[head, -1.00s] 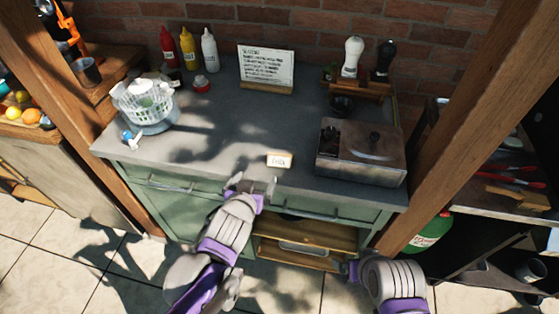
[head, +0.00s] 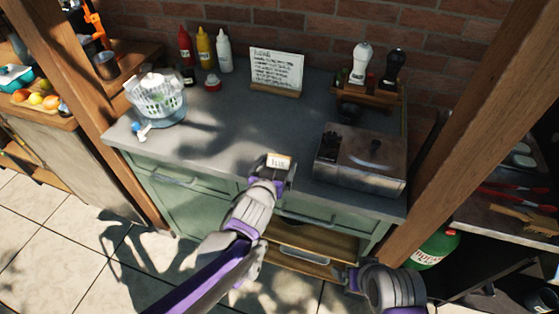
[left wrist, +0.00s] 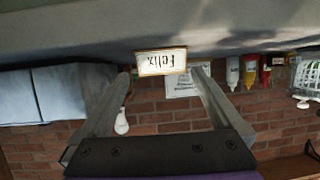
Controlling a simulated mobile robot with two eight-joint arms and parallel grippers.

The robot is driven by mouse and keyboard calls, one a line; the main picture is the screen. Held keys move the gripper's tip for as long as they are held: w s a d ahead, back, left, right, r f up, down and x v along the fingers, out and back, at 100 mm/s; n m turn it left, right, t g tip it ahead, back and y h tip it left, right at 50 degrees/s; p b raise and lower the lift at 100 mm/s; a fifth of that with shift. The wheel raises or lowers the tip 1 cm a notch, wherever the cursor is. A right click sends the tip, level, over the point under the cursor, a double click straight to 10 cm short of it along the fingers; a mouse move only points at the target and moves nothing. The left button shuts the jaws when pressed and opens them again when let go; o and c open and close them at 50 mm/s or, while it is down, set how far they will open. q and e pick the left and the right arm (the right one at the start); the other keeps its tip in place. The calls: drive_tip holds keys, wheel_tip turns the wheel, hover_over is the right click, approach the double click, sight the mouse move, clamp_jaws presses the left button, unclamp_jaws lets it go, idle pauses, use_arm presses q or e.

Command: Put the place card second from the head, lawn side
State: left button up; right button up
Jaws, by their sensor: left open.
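The place card (head: 279,161) is a small white card with a wooden-coloured edge, standing near the front edge of the grey counter. In the left wrist view, the card (left wrist: 160,63) appears upside down and reads "Felix". My left gripper (head: 275,174) is open at the card, with one finger toward each side of it. In the left wrist view, the card shows between the open fingertips (left wrist: 162,72), with a gap visible on either side. I cannot tell whether either finger touches it. My right arm shows at the bottom right, but its gripper does not show clearly.
The grey counter (head: 225,130) has clear room left of the card. A metal box (head: 360,160) stands close on the right. A written sign (head: 276,70), sauce bottles (head: 204,52), a wooden rack (head: 367,94) and a white basket (head: 157,97) stand farther back. Wooden posts flank the counter.

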sight(279, 159)
use_arm(q)
drive_tip(key=x, duration=0.5)
drive_tip(key=shift+w, duration=0.2)
drive_tip(key=shift+a+r, duration=0.1)
drive_tip(key=c, duration=1.1)
